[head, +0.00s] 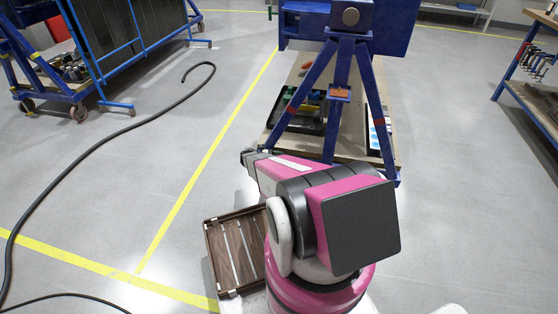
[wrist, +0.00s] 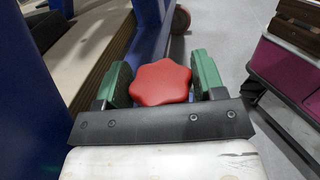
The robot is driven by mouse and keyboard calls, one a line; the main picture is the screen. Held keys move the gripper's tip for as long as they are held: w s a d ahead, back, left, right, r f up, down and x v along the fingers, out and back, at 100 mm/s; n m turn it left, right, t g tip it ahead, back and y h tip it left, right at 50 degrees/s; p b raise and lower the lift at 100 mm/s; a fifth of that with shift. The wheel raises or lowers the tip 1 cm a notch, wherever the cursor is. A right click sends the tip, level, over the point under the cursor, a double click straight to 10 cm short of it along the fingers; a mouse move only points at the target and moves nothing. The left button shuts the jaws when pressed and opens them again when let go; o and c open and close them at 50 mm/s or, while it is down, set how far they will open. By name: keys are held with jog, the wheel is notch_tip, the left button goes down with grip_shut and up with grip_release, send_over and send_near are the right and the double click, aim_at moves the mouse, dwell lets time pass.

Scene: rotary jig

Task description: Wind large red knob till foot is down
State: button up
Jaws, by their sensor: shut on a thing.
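The large red knob (wrist: 161,82) has a lobed, star-like rim and shows in the wrist view between the two green fingers of my gripper (wrist: 158,84). The fingers stand on its left and right sides, and my gripper is shut on it. In the head view my arm reaches down toward the blue jig stand (head: 341,85), and the knob is hidden there. The foot cannot be made out in either view.
The blue jig stands over a wooden base with a dark tray (head: 298,112) of parts. A slatted wooden crate (head: 235,251) is left of my arm. A black cable (head: 95,150) crosses the left floor. A blue rack (head: 90,55) stands back left, a bench (head: 535,90) right.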

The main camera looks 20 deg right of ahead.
jog(key=shift+m+g+y, duration=0.3)
jog(key=shift+m+g, duration=0.1)
jog(key=shift+g, duration=0.1)
jog(key=o, duration=0.9)
jog(key=shift+c, duration=0.2)
jog(key=shift+a, duration=0.15)
jog(key=v, duration=1)
jog(key=shift+w+a, duration=0.2)
jog(key=shift+a, duration=0.05)
jog(key=shift+f, duration=0.1)
